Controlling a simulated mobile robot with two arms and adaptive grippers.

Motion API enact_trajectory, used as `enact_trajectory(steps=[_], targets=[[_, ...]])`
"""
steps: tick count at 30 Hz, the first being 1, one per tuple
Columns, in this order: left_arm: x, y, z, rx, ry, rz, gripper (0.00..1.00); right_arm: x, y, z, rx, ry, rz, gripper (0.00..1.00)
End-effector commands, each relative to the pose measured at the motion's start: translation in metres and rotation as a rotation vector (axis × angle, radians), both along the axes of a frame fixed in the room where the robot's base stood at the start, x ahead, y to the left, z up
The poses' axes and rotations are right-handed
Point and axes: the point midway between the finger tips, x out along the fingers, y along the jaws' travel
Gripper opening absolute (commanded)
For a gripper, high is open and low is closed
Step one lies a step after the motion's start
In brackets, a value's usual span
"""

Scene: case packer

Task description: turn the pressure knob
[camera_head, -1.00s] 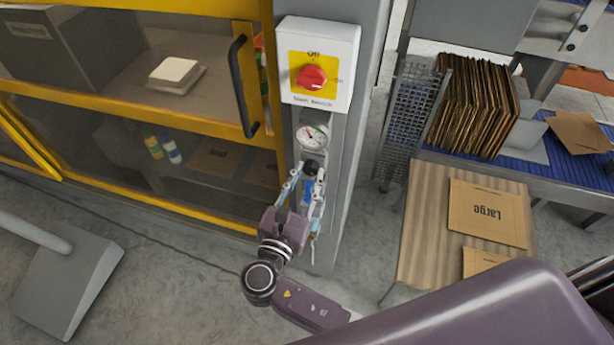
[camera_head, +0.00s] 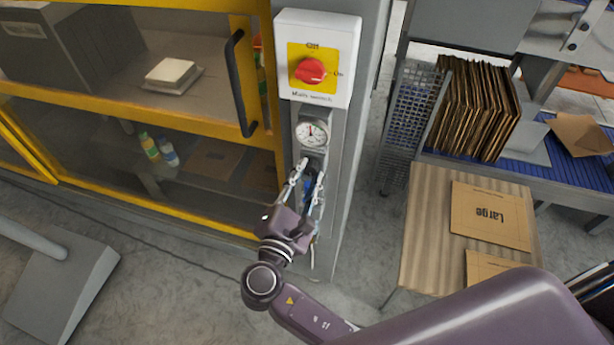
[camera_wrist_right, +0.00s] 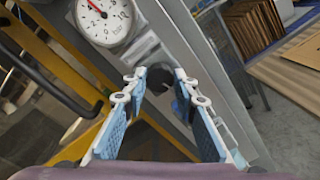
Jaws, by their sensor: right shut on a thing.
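The black pressure knob (camera_wrist_right: 156,80) shows in the right wrist view between my fingertips, below the round white pressure gauge (camera_wrist_right: 106,18). In the head view the gauge (camera_head: 312,132) sits on the grey post under the switch box, and the knob is mostly hidden by my fingers. My right gripper (camera_head: 311,170) reaches up to the knob from below; in the wrist view its two blue-padded fingers (camera_wrist_right: 160,76) stand on either side of it, shut on it. My left gripper is not in view.
A white box with a red rotary switch (camera_head: 310,72) is above the gauge. A yellow-framed cabinet door with a black handle (camera_head: 242,85) stands close on the left. A wire mesh guard (camera_head: 410,118) and a wooden table with cardboard (camera_head: 425,225) are on the right.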

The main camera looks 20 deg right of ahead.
Motion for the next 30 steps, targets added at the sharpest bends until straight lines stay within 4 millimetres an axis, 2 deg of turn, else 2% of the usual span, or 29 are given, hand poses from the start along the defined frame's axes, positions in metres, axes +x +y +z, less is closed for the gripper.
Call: enact_trajectory(steps=[13, 14, 18, 26, 30], targets=[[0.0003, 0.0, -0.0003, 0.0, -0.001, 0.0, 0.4, -0.0001, -0.0003, 0.0007, 0.006, -0.005, -0.001, 0.02], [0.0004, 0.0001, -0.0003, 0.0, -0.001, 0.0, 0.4, -0.0001, -0.0003, 0.0007, 0.006, -0.005, -0.001, 0.29], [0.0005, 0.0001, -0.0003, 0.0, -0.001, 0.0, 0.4, -0.0001, -0.0003, 0.0004, 0.005, -0.005, -0.001, 0.44], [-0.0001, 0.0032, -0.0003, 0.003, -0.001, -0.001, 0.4, -0.0005, 0.0002, 0.0002, 0.006, -0.004, 0.0, 0.44], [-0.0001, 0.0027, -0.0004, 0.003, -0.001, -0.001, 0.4, -0.0086, 0.0065, -0.0006, 0.007, -0.001, 0.001, 0.44]])
